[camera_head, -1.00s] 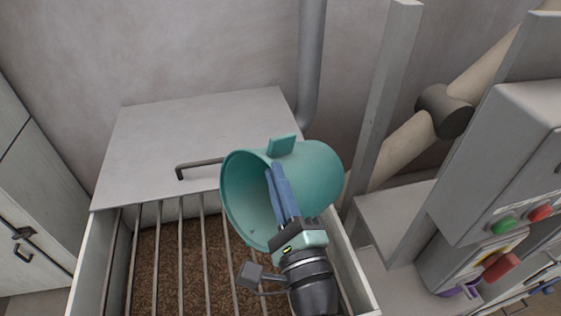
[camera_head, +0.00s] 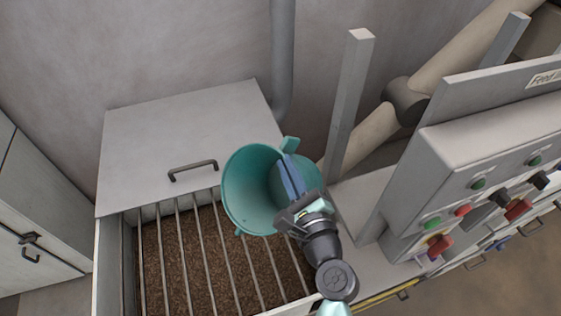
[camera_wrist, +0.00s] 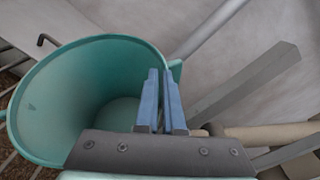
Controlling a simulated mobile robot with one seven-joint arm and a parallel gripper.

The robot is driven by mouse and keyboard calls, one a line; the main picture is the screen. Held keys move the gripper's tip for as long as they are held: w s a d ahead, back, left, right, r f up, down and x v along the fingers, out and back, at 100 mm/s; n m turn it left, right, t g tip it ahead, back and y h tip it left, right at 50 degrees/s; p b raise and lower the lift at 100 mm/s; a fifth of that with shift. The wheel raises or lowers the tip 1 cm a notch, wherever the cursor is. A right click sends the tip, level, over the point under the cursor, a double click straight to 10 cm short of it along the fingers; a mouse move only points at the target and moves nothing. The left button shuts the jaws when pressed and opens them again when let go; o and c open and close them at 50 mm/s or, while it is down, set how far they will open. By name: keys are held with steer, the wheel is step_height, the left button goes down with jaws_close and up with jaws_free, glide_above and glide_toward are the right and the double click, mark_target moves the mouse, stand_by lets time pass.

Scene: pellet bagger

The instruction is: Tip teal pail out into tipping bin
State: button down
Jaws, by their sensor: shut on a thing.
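The teal pail (camera_head: 253,187) is held tilted on its side above the tipping bin, its mouth facing left and toward the camera. Its inside looks empty. My gripper (camera_head: 289,170) is shut on the pail's wall near the right side. In the wrist view the blue fingers (camera_wrist: 161,98) pinch the wall of the pail (camera_wrist: 70,88), which fills the left half. The tipping bin (camera_head: 111,262) is a pale box with a bar grate, and brown pellets (camera_head: 190,262) lie below the bars. The pail hides the bin's back right corner.
The bin's grey lid (camera_head: 185,130) with a dark handle (camera_head: 193,170) covers its back part. A grey post (camera_head: 349,105) and a control panel with coloured buttons (camera_head: 463,210) stand to the right. A grey cabinet (camera_head: 40,215) is at the left.

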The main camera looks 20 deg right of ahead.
steer(key=w+d+m+p, duration=0.1)
steer(key=p, duration=0.1)
steer(key=w+d+r+g+p, duration=0.1)
steer(key=d+p, duration=0.1)
steer(key=shift+d+m, duration=0.1)
steer(key=shift+m, duration=0.3)
steer(key=w+d+f+m+g, duration=0.1)
steer(key=d+f, duration=0.1)
steer(key=w+d+f+m+y+p, duration=0.1)
steer(key=f, duration=0.1)
steer(key=w+d+f+m+g, duration=0.1)
steer(key=d+f, duration=0.1)
steer(key=shift+w+d+m+g+y+p, duration=0.15)
steer(key=shift+d+m+g+y+p, duration=0.15)
